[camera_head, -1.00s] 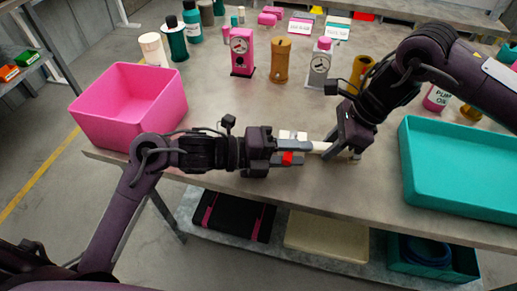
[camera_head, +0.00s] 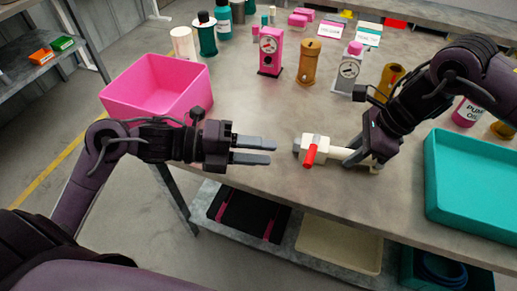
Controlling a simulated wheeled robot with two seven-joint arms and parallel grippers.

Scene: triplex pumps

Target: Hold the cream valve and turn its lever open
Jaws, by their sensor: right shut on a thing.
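The cream valve (camera_head: 320,148) lies on the table near its front edge, with a grey end on its left. Its red lever (camera_head: 310,156) points toward the front, across the line of the body. My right gripper (camera_head: 356,156) comes down from the right and is shut on the valve's right part; its fingertips are partly hidden. My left gripper (camera_head: 272,151) is open and empty, left of the valve, its two grey fingers pointing at the valve with a small gap between.
A pink bin (camera_head: 158,90) stands to the left and a teal tray (camera_head: 475,180) to the right. Pink, brown and grey pump units (camera_head: 270,50) stand behind. A lower shelf (camera_head: 290,242) holds several trays.

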